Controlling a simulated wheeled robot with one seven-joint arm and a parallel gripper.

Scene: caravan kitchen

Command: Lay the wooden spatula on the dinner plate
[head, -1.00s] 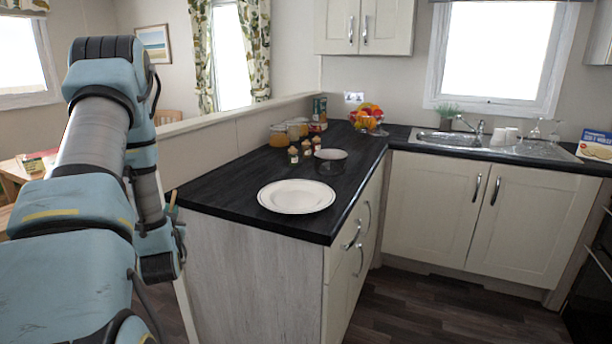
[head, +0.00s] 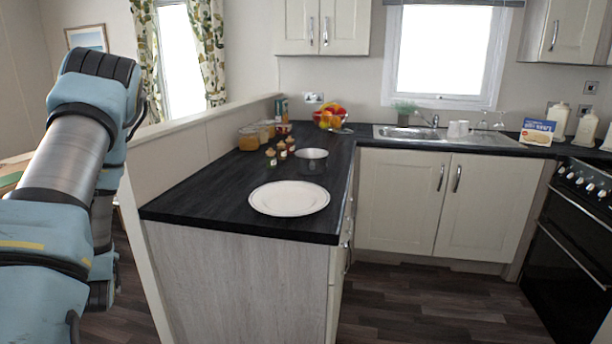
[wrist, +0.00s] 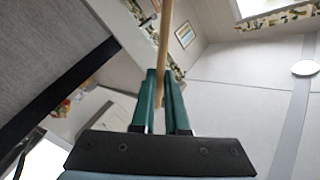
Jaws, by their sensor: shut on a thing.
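A white dinner plate (head: 289,198) lies bare on the near end of the black counter in the head view. In the wrist view, my gripper (wrist: 163,76) is shut on a thin wooden stick, the handle of the wooden spatula (wrist: 165,35), which stretches away past the fingertips. The spatula's far end is cut off by the top of the wrist view. In the head view my arm stands at the left, beside the counter, and the gripper and spatula are hidden there.
The black counter (head: 190,207) has clear room around the plate. Behind the plate stand a bowl (head: 311,154), several small cupcakes, jars (head: 249,139) and a fruit bowl (head: 330,117). A low partition wall (head: 190,136) runs along the counter's left side.

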